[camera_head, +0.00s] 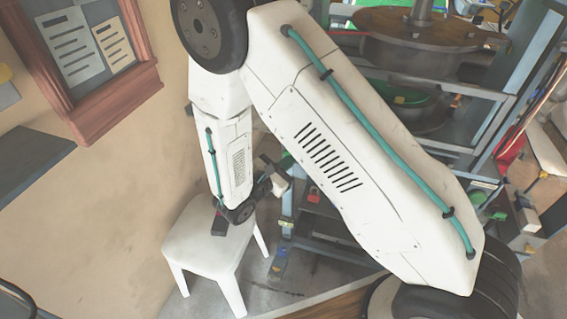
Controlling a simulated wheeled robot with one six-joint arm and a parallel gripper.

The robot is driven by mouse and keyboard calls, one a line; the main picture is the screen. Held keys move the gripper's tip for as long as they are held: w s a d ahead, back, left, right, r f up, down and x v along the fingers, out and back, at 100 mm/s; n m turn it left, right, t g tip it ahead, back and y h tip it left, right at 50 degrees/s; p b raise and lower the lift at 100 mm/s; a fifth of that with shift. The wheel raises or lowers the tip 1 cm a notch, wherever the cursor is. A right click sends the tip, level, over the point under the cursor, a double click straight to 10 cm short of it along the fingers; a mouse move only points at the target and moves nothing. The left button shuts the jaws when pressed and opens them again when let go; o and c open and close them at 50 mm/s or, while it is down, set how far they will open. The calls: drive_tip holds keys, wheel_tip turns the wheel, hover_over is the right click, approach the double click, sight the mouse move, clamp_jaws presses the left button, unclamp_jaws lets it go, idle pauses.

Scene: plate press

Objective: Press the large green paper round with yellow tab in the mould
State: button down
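The press stands at the upper right, with a dark round upper plate (428,38) on a vertical shaft. Below the plate, a green round (408,98) with a small yellowish spot shows in the dark lower mould (428,120); my arm hides its left part. The green round appears to lie in the mould, apart from the upper plate. My gripper (277,178) is at the end of my folded white arm, left of the press and near a white stool. It is small and partly hidden, so I cannot tell whether it is open or holds anything.
The white stool (200,242) stands by the left wall. A framed notice board (85,55) and a dark shelf (30,165) are on that wall. The grey metal press frame (510,90) rises at the right. Cluttered shelves (325,225) lie behind my arm.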

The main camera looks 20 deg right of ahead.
drive_tip(key=a+f+n+t+y, duration=0.4)
drive_tip(key=a+f+n+t, duration=0.1)
drive_tip(key=f, duration=0.7)
drive_tip(key=shift+a+n+t+y, duration=0.3)
drive_tip(key=shift+a+n+t, duration=0.1)
drive_tip(key=shift+a+n, duration=0.6)
drive_tip(key=shift+d, duration=0.2)
drive_tip(key=x, duration=1.3)
drive_tip(key=shift+w+d, duration=0.25)
drive_tip(key=shift+w, duration=0.1)
